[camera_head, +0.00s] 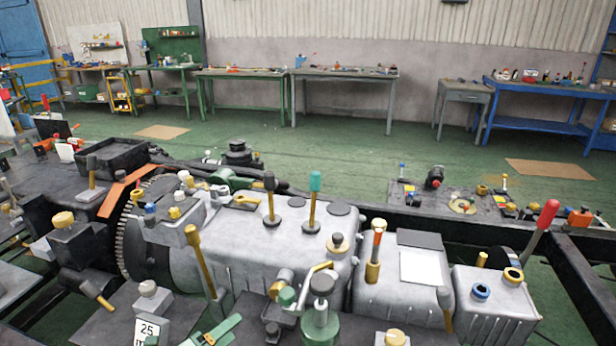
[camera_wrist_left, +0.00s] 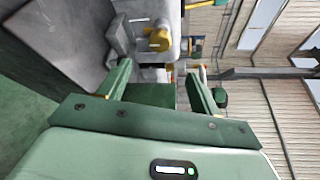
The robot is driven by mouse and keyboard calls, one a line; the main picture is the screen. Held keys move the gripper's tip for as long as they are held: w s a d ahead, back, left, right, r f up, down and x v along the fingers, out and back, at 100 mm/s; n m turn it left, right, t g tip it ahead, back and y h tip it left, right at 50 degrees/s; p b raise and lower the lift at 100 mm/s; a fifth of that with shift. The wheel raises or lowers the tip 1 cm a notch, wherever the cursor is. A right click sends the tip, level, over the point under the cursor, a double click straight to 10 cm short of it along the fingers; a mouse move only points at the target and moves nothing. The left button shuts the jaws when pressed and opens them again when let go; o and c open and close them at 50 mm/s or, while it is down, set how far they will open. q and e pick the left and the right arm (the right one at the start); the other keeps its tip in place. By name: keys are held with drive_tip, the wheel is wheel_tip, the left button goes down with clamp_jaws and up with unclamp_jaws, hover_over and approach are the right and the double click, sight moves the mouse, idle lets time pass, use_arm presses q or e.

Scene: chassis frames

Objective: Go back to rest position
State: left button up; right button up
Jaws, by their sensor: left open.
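My left gripper (camera_head: 220,331) shows low in the head view, green, at the front edge of the chassis machinery. In the left wrist view its two green fingers (camera_wrist_left: 158,72) stand apart. No held object can be made out between them. Beyond the fingers are a yellow knob (camera_wrist_left: 158,40) and grey metal parts. The large grey engine and gearbox block (camera_head: 275,240) lies behind the gripper in the head view. My right gripper does not show.
Upright levers crowd the machinery, including a yellow one (camera_head: 200,258) beside my left gripper and a red-topped one (camera_head: 540,230) at right. A black frame rail (camera_head: 480,228) runs behind. Workbenches (camera_head: 345,75) line the far wall, with open green floor before them.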

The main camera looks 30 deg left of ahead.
use_arm(q)
drive_tip(key=s+a+f+n+g+y, duration=0.2)
drive_tip(key=s+f+n+g, duration=0.2)
drive_tip(key=s+f+n, duration=0.65)
drive_tip(key=s+a+f+n+g+y, duration=0.25)
drive_tip(key=s+f+g, duration=0.2)
drive_tip(key=f, duration=1.15)
drive_tip(key=s+d+f+n+g, duration=0.2)
drive_tip(key=s+d+f, duration=0.2)
drive_tip(key=s, duration=0.4)
drive_tip(key=s+d+f+n+g+h, duration=0.1)
drive_tip(key=s+d+f+n+g, duration=0.1)
drive_tip(key=s+d+f, duration=0.3)
drive_tip(key=s+d+f+n+g+h, duration=0.1)
drive_tip(key=s+d+f, duration=0.4)
drive_tip(key=s, duration=0.6)
drive_tip(key=d+n+g, duration=0.1)
drive_tip(key=g, duration=0.1)
drive_tip(key=shift+f+g, duration=0.15)
drive_tip(key=shift+g, duration=0.2)
drive_tip(key=shift+w+d, duration=0.1)
